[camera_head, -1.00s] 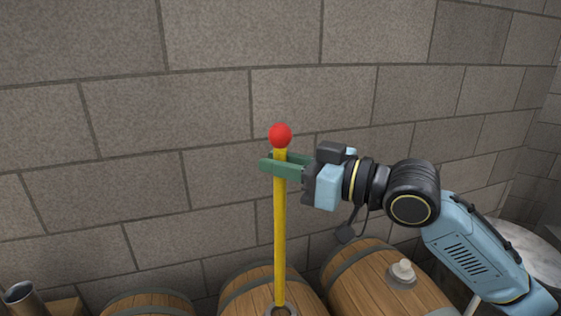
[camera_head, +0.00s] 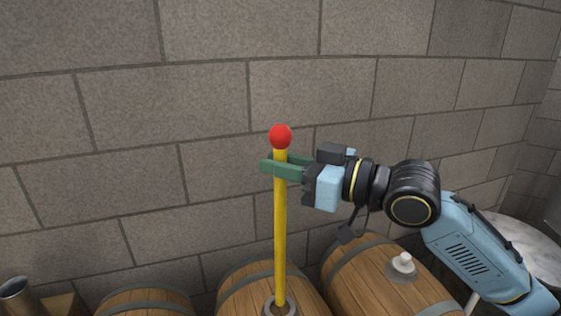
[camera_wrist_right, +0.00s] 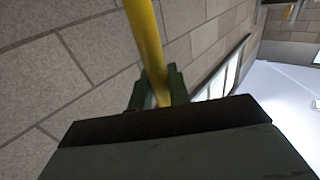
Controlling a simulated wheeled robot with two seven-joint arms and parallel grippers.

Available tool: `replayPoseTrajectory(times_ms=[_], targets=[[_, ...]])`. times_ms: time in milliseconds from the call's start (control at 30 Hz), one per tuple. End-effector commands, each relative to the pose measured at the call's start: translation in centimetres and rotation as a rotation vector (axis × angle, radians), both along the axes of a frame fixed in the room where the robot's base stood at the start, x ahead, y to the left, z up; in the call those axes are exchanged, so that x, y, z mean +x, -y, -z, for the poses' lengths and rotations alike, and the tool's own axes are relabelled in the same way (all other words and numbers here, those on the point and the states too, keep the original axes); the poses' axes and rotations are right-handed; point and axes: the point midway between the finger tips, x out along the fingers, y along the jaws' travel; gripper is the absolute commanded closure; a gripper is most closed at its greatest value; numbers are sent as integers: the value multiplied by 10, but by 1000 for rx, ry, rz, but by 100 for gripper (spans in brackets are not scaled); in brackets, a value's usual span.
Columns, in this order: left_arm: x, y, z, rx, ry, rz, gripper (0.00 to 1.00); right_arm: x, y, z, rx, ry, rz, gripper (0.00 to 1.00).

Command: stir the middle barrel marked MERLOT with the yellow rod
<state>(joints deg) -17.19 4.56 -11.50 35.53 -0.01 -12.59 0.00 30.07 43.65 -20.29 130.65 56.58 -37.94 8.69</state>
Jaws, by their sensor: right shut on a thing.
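The yellow rod (camera_head: 280,225) with a red ball (camera_head: 280,136) on top stands nearly upright. Its lower end goes into the round opening of the middle barrel (camera_head: 252,290). My right gripper (camera_head: 279,167), with green fingers, is shut on the rod just below the ball. The rod also shows between the fingers in the right wrist view (camera_wrist_right: 146,45). The rod's lower tip is hidden inside the barrel. No MERLOT marking shows in these frames. My left gripper is not in view.
A right barrel (camera_head: 375,280) has a pale bung (camera_head: 403,263) on top. A left barrel (camera_head: 145,300) is partly cut off. A metal cylinder (camera_head: 16,290) stands at the lower left. A stone wall (camera_head: 200,100) rises behind the barrels.

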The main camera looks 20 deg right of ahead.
Motion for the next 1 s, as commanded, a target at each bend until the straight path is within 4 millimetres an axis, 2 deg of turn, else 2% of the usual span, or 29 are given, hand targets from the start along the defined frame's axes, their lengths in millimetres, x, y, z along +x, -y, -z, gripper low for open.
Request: replayPoseTrajectory(times_ms=[567,1000], targets=[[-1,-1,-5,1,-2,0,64,1,0,0,0,1,0,100],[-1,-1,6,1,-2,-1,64,1,0,20,0,0,1,100]])
